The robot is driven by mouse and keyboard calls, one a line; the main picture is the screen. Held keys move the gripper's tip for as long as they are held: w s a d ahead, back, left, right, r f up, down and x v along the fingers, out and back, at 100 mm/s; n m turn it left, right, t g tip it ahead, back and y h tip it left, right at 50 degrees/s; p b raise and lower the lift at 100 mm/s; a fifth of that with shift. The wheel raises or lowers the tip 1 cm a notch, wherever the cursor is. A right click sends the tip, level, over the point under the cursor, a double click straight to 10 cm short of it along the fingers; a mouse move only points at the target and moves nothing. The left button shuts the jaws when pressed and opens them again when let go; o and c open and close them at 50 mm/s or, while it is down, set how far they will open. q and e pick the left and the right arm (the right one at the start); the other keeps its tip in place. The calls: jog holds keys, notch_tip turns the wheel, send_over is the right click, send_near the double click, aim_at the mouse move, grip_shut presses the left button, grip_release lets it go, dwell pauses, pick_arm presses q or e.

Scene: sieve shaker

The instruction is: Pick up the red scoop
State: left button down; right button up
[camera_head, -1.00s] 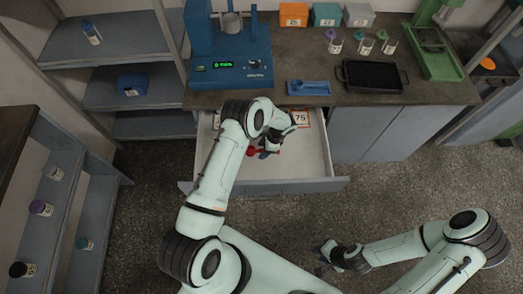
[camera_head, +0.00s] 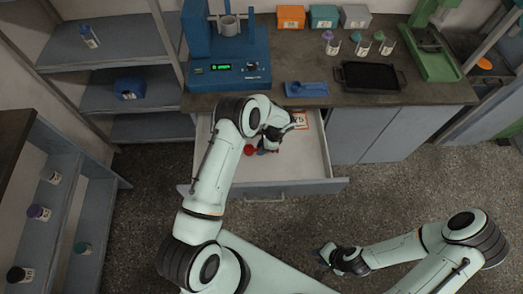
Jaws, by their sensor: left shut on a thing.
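The red scoop (camera_head: 250,150) lies low in the open drawer (camera_head: 310,160), and only its red bowl shows clearly beside my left gripper. My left gripper (camera_head: 266,150) reaches down into the drawer and is shut on the scoop; its fingers and the scoop's handle are mostly hidden by the hand. My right gripper (camera_head: 327,254) is over the floor at the lower right, away from the drawer; its fingers are too small and dark to tell whether they are open.
A card marked 75 (camera_head: 300,120) lies at the back of the drawer. The counter above holds a blue shaker machine (camera_head: 228,75), a blue tray with a scoop (camera_head: 306,89), a black tray (camera_head: 370,77) and several small jars. Shelves stand at the left.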

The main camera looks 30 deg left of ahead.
pick_arm(q)
notch_tip(320, 180, up, 17)
dwell(0.6)
